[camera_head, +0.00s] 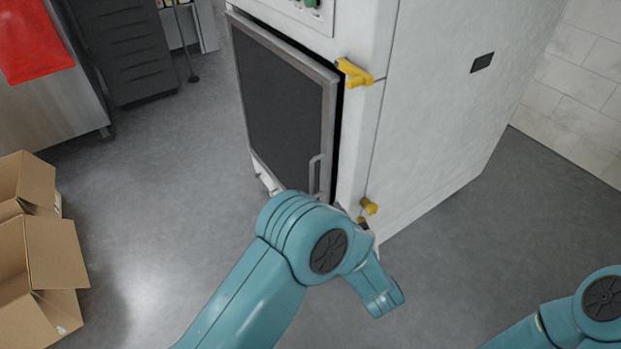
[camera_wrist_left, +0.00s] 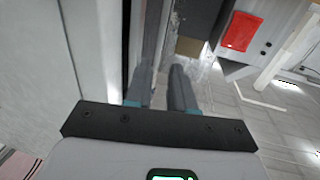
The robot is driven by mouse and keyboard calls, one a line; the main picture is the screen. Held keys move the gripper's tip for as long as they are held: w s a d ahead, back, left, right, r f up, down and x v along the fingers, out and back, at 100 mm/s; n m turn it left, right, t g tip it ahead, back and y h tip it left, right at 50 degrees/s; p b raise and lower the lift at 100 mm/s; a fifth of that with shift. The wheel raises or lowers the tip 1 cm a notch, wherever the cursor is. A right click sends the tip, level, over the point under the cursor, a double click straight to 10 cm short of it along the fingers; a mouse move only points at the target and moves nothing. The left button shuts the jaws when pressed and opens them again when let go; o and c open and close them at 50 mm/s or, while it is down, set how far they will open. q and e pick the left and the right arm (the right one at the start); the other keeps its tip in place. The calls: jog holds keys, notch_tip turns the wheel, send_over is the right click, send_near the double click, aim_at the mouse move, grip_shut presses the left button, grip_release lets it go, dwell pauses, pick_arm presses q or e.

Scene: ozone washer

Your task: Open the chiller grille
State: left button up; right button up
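The chiller grille (camera_head: 285,105) is a dark panel in a grey frame on the front of the white cabinet (camera_head: 440,100). A dark gap shows along its right edge, so it seems slightly ajar. Its grey handle (camera_head: 316,175) is low on the right side; my left arm hides the area just below. In the left wrist view my left gripper (camera_wrist_left: 164,72) has its fingers apart, close to a grey vertical edge (camera_wrist_left: 154,30), apparently the grille's. Nothing is clearly held; contact cannot be told. In the head view this gripper is hidden behind my arm. My right gripper is out of view.
Yellow hinge-like brackets (camera_head: 355,75) stick out from the cabinet's corner. Open cardboard boxes (camera_head: 40,255) stand at the left. A red cloth (camera_head: 32,40) hangs on a metal bench at the upper left. The grey floor in front of the grille (camera_head: 180,170) is clear.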

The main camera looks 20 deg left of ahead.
aim_at(313, 180)
pick_arm(q)
jog(key=b+x, duration=0.3)
jog(key=x, duration=1)
jog(key=shift+w+a, duration=0.25)
jog(key=shift+w, duration=0.05)
jog(key=shift+w+a, duration=0.15)
jog(key=shift+w, duration=0.1)
grip_shut()
